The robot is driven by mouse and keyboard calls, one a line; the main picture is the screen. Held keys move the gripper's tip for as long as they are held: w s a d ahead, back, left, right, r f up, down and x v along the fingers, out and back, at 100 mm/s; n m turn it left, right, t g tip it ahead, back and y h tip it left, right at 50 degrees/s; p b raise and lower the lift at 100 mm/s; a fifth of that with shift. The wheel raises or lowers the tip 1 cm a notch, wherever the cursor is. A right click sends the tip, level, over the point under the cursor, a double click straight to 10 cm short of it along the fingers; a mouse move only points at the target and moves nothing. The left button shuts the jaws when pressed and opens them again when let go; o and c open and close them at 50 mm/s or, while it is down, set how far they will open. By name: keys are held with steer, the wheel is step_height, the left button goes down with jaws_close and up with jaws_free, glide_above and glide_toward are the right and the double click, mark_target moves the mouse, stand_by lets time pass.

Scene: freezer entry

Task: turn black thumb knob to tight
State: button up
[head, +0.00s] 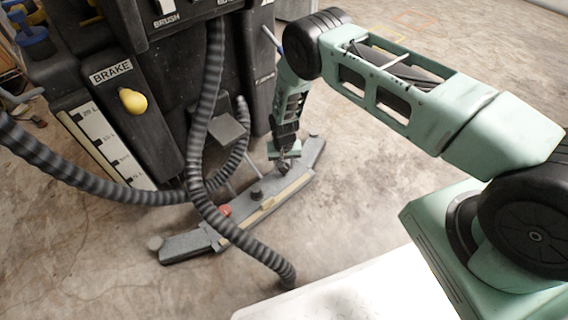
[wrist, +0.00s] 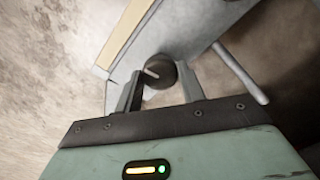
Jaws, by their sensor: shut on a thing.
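The black thumb knob (wrist: 160,68) is a dark round knob with a pale pointer line, seen in the wrist view on a grey bar. My gripper (wrist: 157,80) has one finger on each side of it and is shut on it. In the head view, my gripper (head: 284,167) is down at the right part of the grey squeegee bar (head: 305,160), and it mostly hides the knob there. Any tight or loose marking near the knob is not readable.
A second black knob (head: 256,193) and a red knob (head: 225,211) sit along the bar to the left. Ribbed grey hoses (head: 208,190) loop over the bar. The dark machine body with a yellow brake knob (head: 132,101) stands behind. Concrete floor is open at right.

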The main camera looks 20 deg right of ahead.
steer(key=shift+m, duration=0.9)
steer(key=o, duration=1)
steer(key=shift+c, duration=0.2)
step_height(320, 180, up, 17)
steer(key=p, duration=0.7)
steer(key=shift+r, duration=0.2)
